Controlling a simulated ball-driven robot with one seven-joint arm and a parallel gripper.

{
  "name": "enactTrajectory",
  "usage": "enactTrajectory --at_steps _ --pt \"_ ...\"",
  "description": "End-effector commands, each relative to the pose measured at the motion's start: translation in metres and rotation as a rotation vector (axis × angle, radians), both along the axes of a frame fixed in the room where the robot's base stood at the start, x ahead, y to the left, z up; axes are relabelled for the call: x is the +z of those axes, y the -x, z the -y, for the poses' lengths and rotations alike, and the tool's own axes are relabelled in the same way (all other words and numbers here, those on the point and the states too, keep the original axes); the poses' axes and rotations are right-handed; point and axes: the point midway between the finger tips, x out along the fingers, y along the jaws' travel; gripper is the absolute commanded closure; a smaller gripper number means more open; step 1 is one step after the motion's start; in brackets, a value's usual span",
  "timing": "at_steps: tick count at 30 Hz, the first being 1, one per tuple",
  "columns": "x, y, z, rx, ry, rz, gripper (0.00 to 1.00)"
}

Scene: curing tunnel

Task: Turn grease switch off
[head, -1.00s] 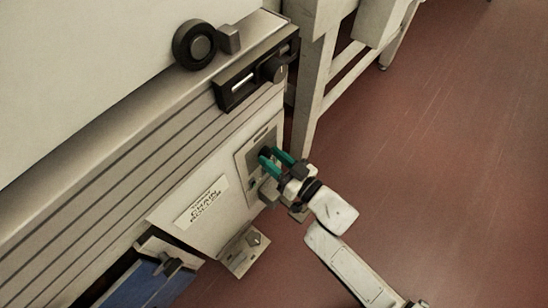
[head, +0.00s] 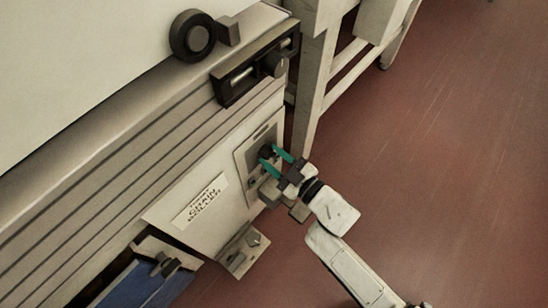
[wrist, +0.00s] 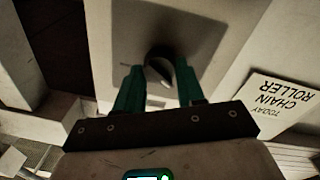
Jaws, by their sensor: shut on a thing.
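The grease switch is a dark round knob (head: 266,151) on a grey plate (head: 247,158) on the machine's side panel. In the wrist view the knob (wrist: 158,66) shows a pale mark and sits between my two green fingers. My gripper (head: 270,157) is shut on the knob, with one finger on each side; it also fills the lower part of the wrist view (wrist: 159,84). The fingers hide part of the knob, and I cannot read any on or off marking.
A label reading "CHAIN ROLLER" (head: 202,201) is beside the plate. A black handle unit (head: 240,84) and a round black knob (head: 193,36) are higher up. A bracket (head: 243,252) juts out below. A pale frame (head: 312,75) stands behind; red floor (head: 440,170) is clear at right.

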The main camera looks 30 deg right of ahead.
Motion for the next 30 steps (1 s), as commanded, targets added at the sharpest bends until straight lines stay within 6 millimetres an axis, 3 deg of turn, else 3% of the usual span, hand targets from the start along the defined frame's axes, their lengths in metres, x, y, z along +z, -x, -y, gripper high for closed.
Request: enactTrajectory --at_steps 12,28,29,30 --pt "-0.0013 0.0006 -0.0001 0.0 0.179 0.057 0.92" --pt "-0.0011 0.0008 -0.0002 0.0 0.203 0.065 0.92" --pt "-0.0011 0.0008 -0.0002 0.0 0.203 0.065 0.6" --pt "-0.0011 0.0008 -0.0002 0.0 0.203 0.065 0.56"
